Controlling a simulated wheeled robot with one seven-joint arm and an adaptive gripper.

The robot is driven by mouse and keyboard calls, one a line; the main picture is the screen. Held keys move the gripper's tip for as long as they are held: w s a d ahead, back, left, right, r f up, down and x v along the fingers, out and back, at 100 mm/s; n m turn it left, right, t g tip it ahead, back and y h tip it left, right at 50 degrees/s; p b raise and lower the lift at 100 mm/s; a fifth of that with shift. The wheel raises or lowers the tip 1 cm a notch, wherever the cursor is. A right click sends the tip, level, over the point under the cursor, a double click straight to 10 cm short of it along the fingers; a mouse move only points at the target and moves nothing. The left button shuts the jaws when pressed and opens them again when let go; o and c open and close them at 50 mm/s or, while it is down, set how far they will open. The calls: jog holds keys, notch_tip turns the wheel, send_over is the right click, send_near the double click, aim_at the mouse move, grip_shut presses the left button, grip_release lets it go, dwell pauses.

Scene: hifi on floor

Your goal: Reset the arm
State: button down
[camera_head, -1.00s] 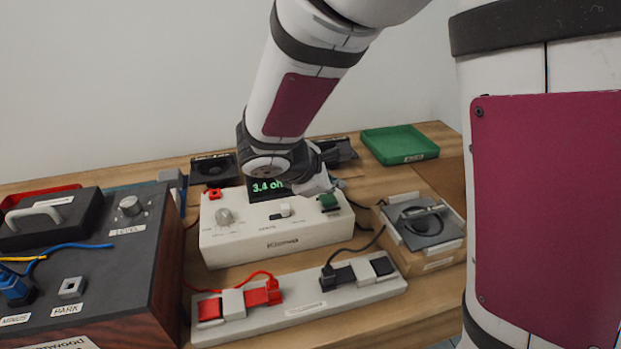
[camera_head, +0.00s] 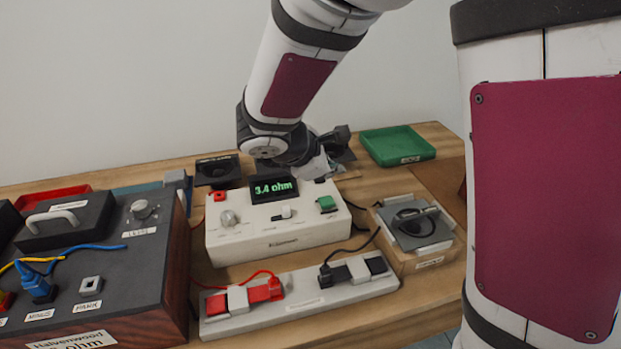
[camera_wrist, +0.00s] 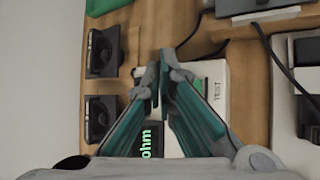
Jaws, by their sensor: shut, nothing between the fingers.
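My arm reaches down from the top of the head view. My gripper (camera_head: 328,165) is behind and above the far right part of the white meter box (camera_head: 275,236), partly hidden by my wrist. In the wrist view my gripper (camera_wrist: 158,85) shows its teal fingers with the tips together and nothing between them. The meter's display (camera_head: 274,189) reads 3.4 ohm in green. The meter box also shows beneath the fingers in the wrist view (camera_wrist: 216,85).
A dark amplifier-like box (camera_head: 110,275) with blue and yellow leads stands at left. A grey strip (camera_head: 300,298) with red and black plugs lies in front. A lidded box (camera_head: 415,232) stands at right.

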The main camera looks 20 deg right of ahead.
jog(key=s+d+r+m+g+y+p, duration=0.1)
jog(key=s+d+r+m+p, duration=0.2)
jog(key=s+r, duration=0.4)
jog(key=s+d+r+m+g+y+p, duration=0.1)
jog(key=s+d+r+m+p, duration=0.1)
jog(key=s+r+m, duration=0.55)
jog(key=s+a+r+m+y+p, duration=0.2)
jog(key=s, duration=0.6)
jog(key=s+a+r+m+y+p, duration=0.3)
jog(key=s, duration=0.5)
jog(key=shift+s+m+t, duration=0.35)
jog(key=shift+s+t, duration=0.05)
